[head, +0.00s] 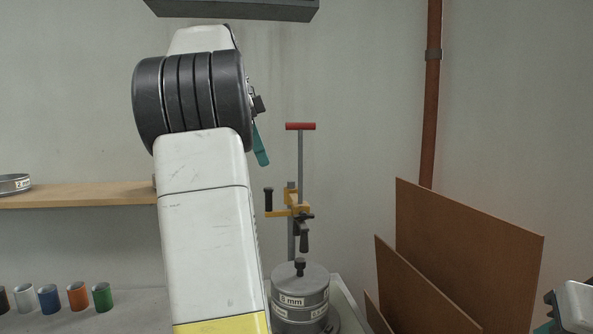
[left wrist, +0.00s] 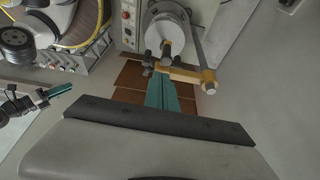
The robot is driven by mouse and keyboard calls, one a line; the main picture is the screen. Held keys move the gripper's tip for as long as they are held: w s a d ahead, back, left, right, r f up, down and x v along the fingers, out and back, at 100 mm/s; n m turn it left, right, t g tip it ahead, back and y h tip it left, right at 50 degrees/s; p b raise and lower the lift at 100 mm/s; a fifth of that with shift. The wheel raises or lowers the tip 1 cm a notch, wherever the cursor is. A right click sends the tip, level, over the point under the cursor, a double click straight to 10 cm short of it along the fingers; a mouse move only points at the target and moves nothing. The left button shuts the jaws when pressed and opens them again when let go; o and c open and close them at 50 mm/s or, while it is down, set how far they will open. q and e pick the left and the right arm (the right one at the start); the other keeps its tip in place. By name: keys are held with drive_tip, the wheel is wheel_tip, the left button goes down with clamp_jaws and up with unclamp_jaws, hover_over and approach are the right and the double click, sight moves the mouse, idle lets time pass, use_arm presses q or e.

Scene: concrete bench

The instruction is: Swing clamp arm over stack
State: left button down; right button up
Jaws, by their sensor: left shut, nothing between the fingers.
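The stack (head: 300,297) is a grey metal cylinder with a lid, a dark knob and an "8 mm" label. It stands low in the head view, and its round top shows in the left wrist view (left wrist: 168,28). The yellow clamp arm (head: 292,211) sits on a grey post above it, with black handles; in the head view one hangs above the knob. The clamp arm also shows in the left wrist view (left wrist: 186,74). My left gripper (head: 261,147) is shut and empty, its teal fingers (left wrist: 165,82) close to the clamp arm; contact is unclear. My right gripper (left wrist: 55,92) is partly seen.
A red T-handle (head: 300,126) tops a rod above the clamp. Brown boards (head: 468,245) lean at the right. Several coloured cups (head: 77,295) stand at lower left, below a wooden shelf (head: 80,195) with a sieve (head: 14,184). A pipe (head: 431,110) runs down the wall.

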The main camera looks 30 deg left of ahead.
use_arm(q)
drive_tip(key=shift+v, duration=0.85)
drive_tip(key=shift+d, duration=0.15)
drive_tip(key=s+d+f+n+t, duration=0.1)
drive_tip(key=s+d+f+n, duration=0.2)
drive_tip(key=d+f, duration=0.4)
drive_tip(key=s+d+f+n+t, duration=0.1)
drive_tip(key=s+d+f+n, duration=0.3)
drive_tip(key=d+f, duration=0.4)
drive_tip(key=s+d+f+n+t+y, duration=0.1)
drive_tip(key=s+d+f+n+t, duration=0.1)
drive_tip(key=d+f, duration=0.5)
drive_tip(key=shift+s+d+f+n, duration=0.35)
drive_tip(key=shift+s+d+n, duration=0.35)
drive_tip(key=shift+s+d, duration=0.4)
